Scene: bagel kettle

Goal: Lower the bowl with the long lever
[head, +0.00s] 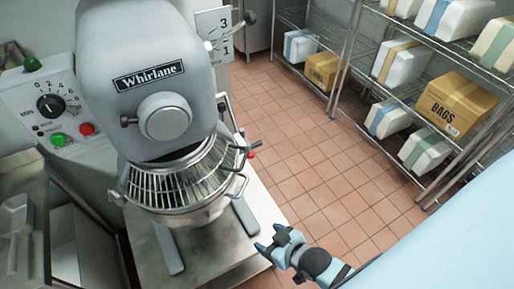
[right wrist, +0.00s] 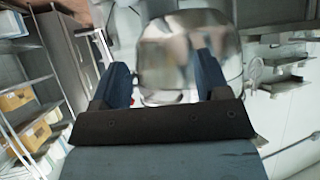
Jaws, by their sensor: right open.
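The grey mixer (head: 150,60) marked Whirlane stands at left. Its steel bowl (head: 190,208) hangs under the head behind a wire guard (head: 180,180). On the machine's right side a lever with a dark knob (head: 250,17) sticks out beside the number plate. Lower down, thin rods and a red knob (head: 251,155) show near the bowl's rim; I cannot tell which is the long lever. My right gripper (head: 280,245) is open and empty, right of the mixer's base and apart from the levers. The right wrist view shows its parted fingers (right wrist: 160,85) with a blurred shiny metal surface beyond. My left gripper is not in view.
A control panel (head: 58,105) with a dial and coloured buttons is at left. A metal scoop (head: 15,225) lies on the counter at far left. Wire shelves (head: 360,75) with bags and boxes stand at right. Tiled floor (head: 290,150) between is clear.

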